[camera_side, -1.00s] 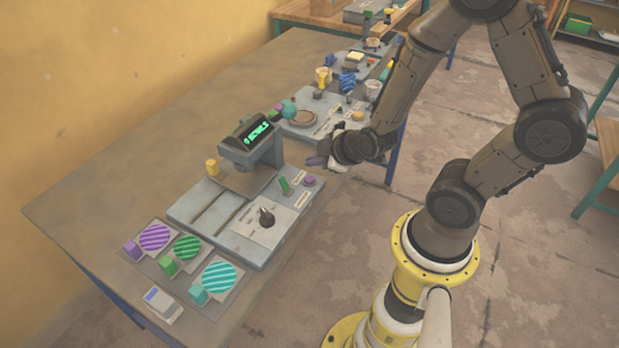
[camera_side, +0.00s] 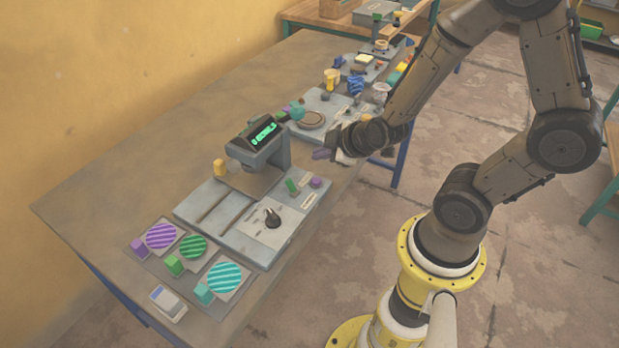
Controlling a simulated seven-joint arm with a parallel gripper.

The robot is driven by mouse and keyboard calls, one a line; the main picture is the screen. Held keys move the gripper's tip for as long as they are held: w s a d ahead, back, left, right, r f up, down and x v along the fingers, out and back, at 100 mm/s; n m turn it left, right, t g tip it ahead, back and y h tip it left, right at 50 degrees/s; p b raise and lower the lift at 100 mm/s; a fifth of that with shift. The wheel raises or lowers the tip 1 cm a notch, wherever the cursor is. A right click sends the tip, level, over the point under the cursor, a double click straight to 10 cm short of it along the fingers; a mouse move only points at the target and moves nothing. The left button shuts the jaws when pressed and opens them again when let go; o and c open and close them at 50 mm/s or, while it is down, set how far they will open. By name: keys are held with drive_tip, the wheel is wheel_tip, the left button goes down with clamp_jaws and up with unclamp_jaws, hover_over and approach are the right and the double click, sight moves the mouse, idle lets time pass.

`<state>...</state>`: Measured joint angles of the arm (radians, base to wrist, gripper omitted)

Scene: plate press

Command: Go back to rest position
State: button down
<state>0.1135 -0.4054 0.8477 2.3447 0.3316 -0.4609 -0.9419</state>
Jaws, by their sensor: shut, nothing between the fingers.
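My gripper (camera_side: 324,153) is shut and empty. It hangs above the right edge of the grey table (camera_side: 110,190), to the right of the plate press (camera_side: 262,145). It touches nothing that I can make out. The press has a lit green display on its head and stands on a grey base with a black knob (camera_side: 272,217), a green lever (camera_side: 292,186) and a purple button (camera_side: 316,182).
Purple (camera_side: 160,236), green (camera_side: 192,247) and teal (camera_side: 225,278) striped discs lie at the table's near end, each beside a coloured block. A second grey station (camera_side: 330,112) with several small parts stands behind my gripper. The left of the table is bare.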

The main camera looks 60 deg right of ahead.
drive_tip(key=a+r+t+y, duration=0.1)
drive_tip(key=a+r, duration=0.2)
drive_tip(key=r, duration=0.6)
drive_tip(key=a+r+t+y, duration=0.1)
drive_tip(key=a+r+y, duration=0.15)
drive_tip(key=r, duration=0.65)
drive_tip(key=s+a+f+m+g, duration=0.1)
drive_tip(key=s+m+g, duration=0.4)
drive_tip(key=s, duration=0.9)
drive_tip(key=shift+s+a+f+h, duration=0.15)
drive_tip(key=shift+s+f+h, duration=0.15)
drive_tip(key=shift+f+h, duration=0.1)
drive_tip(key=c, duration=1.5)
unclamp_jaws()
drive_tip(key=shift+c, duration=0.2)
